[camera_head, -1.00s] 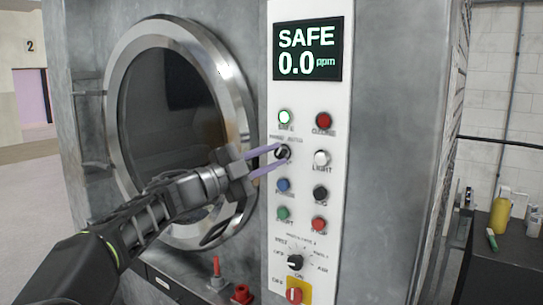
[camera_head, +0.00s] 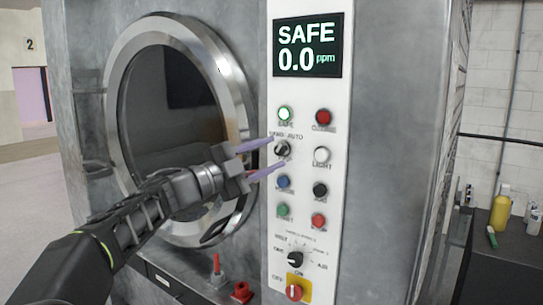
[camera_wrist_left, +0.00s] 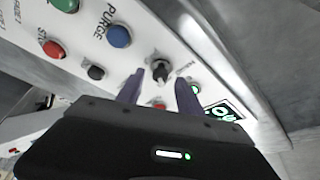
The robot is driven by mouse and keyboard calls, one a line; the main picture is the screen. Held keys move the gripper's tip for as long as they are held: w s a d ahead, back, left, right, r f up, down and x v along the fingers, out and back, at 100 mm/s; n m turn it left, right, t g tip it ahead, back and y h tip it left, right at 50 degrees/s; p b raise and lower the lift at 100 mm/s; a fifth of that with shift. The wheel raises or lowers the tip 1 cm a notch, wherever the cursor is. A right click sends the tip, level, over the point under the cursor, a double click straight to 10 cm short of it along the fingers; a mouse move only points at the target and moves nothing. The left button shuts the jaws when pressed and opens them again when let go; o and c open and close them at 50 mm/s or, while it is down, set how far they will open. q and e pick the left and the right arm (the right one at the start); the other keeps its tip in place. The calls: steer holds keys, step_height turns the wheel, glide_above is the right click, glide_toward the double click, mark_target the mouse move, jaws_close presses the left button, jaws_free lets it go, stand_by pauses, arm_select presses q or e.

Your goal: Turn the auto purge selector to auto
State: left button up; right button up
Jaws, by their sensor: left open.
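The auto purge selector (camera_head: 282,149) is a small black knob with a light pointer on the white control panel, below the lit green SAFE lamp. It also shows in the left wrist view (camera_wrist_left: 160,70), between and beyond the two fingertips. My left gripper (camera_head: 271,154) is open, its purple fingers pointing at the panel, one above and one below the knob's level. The fingertips appear just short of the knob; contact is not visible. In the left wrist view my left gripper (camera_wrist_left: 160,88) straddles the knob. My right gripper is not in view.
Around the selector are a blue button (camera_head: 283,182), a white light button (camera_head: 321,155) and a red button (camera_head: 323,117). A lower black rotary knob (camera_head: 295,259) and a red switch on a yellow plate (camera_head: 294,293) sit below. The round door (camera_head: 233,75) is left of the panel.

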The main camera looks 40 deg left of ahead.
arm_select(q)
steer(key=b+v, duration=0.1)
steer(key=v, duration=0.5)
steer(key=shift+s+b, duration=0.35)
steer(key=shift+a+f, duration=0.15)
